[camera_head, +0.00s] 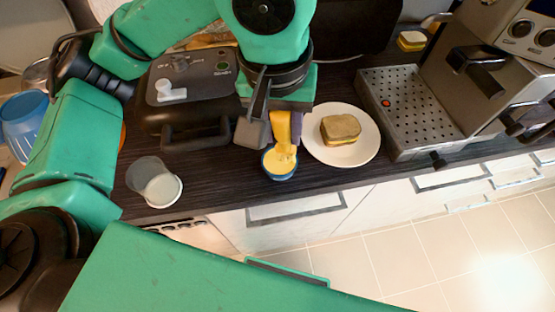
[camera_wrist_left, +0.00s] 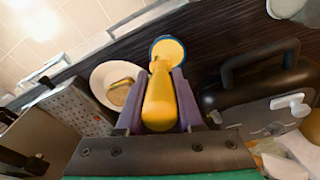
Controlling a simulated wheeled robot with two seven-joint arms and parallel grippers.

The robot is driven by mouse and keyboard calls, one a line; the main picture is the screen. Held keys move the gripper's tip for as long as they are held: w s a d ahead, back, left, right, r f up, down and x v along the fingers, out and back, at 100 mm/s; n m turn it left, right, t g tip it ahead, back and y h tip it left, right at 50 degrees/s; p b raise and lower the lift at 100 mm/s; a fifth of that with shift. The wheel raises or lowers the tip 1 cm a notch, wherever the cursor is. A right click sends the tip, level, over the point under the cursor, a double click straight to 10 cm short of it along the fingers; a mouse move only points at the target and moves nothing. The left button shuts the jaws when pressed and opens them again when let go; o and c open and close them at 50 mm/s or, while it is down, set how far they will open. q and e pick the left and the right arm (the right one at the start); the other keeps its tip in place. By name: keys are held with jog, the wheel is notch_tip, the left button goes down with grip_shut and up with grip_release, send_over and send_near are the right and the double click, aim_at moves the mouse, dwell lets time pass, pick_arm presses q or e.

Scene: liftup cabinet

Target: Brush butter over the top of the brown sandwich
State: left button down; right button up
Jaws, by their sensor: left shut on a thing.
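My left gripper (camera_head: 286,125) points down over the counter, shut on the yellow handle of a brush (camera_head: 283,128). In the left wrist view the brush (camera_wrist_left: 160,100) lies between the two purple fingers. The brush's lower end reaches a small blue bowl of yellow butter (camera_head: 279,172); whether the bristles touch the butter is hard to tell. The bowl also shows in the left wrist view (camera_wrist_left: 168,43). The brown sandwich (camera_head: 340,128) lies on a white plate (camera_head: 364,149), just right of the gripper and apart from it. My right gripper is not in view.
A metal espresso machine (camera_head: 410,105) stands right of the plate. A black appliance with a front handle (camera_head: 185,105) stands left of the gripper. A clear cup (camera_head: 150,178) is near the front edge at left. A blue bowl (camera_head: 24,125) sits far left.

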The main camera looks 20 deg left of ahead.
aim_at(280, 120)
pick_arm(q)
notch_tip(280, 120, up, 8)
jog(key=p, duration=0.6)
jog(key=shift+f, duration=0.1)
